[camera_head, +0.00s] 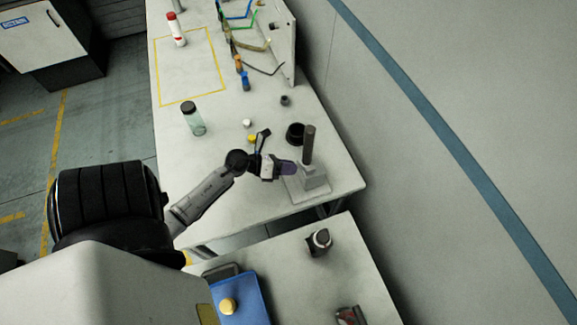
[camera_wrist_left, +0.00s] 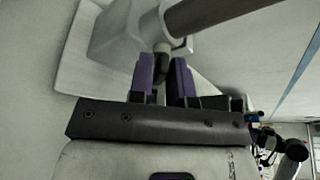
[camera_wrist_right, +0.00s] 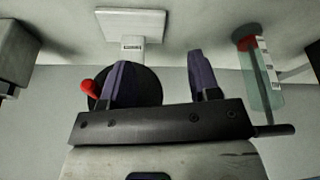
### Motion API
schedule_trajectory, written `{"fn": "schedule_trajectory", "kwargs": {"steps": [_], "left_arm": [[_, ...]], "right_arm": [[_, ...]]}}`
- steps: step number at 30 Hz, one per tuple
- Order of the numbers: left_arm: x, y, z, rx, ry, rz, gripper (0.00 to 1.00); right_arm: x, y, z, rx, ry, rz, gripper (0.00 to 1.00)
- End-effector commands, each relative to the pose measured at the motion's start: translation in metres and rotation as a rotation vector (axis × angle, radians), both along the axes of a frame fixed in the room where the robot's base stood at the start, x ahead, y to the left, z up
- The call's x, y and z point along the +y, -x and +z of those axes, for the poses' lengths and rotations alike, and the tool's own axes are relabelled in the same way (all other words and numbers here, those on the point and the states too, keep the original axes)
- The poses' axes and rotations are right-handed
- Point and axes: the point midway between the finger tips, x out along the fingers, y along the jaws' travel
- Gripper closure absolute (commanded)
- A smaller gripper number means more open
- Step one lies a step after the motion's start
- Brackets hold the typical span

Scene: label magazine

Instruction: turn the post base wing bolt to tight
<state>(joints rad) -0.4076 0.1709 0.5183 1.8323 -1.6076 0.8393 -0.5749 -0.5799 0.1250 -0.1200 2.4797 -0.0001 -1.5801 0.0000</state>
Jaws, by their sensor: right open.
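The grey post base (camera_head: 313,180) stands on a light plate near the table's right end, with a dark upright post (camera_head: 308,146) rising from it. In the left wrist view the base (camera_wrist_left: 118,32) and post (camera_wrist_left: 215,12) fill the top. My left gripper (camera_head: 288,167) reaches the base from the left. Its purple fingers (camera_wrist_left: 165,78) are close together around the dark wing bolt (camera_wrist_left: 161,62), which they partly hide; they look shut on it. The bolt's tightness cannot be told. My right gripper (camera_wrist_right: 162,78) is open and empty, seen only in its wrist view.
A black ring-shaped cup (camera_head: 295,134) stands close behind the post. A yellow cap (camera_head: 252,139), white cap (camera_head: 247,123) and green bottle (camera_head: 193,118) are farther left. A nearer table holds a blue tray (camera_head: 250,300). A clear red-topped bottle (camera_wrist_right: 262,80) shows beside my right gripper.

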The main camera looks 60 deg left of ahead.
Motion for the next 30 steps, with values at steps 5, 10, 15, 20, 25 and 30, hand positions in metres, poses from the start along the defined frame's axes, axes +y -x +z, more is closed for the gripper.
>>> {"fn": "schedule_trajectory", "kwargs": {"steps": [5, 10, 15, 20, 25, 30], "left_arm": [[0.000, 0.000, 0.000, 0.000, 0.000, 0.000, 0.99], [0.000, 0.000, 0.000, 0.000, -0.001, 0.000, 1.00], [0.000, 0.001, 0.001, -0.002, -0.028, -0.001, 1.00], [0.000, 0.001, 0.003, -0.010, -0.112, -0.003, 1.00], [-0.001, 0.001, 0.004, -0.022, -0.244, -0.002, 1.00], [-0.001, 0.001, 0.004, -0.037, -0.383, -0.002, 1.00]], "right_arm": [[0.001, 0.000, 0.000, 0.000, -0.004, -0.002, 0.44], [0.002, 0.000, 0.000, 0.000, -0.007, -0.005, 0.44], [0.003, 0.000, 0.003, -0.001, -0.009, -0.005, 0.44], [0.003, 0.000, 0.009, 0.000, -0.009, -0.005, 0.44], [0.002, 0.000, 0.019, 0.000, -0.008, -0.005, 0.44], [0.001, 0.000, 0.029, 0.000, -0.004, -0.002, 0.44]]}}
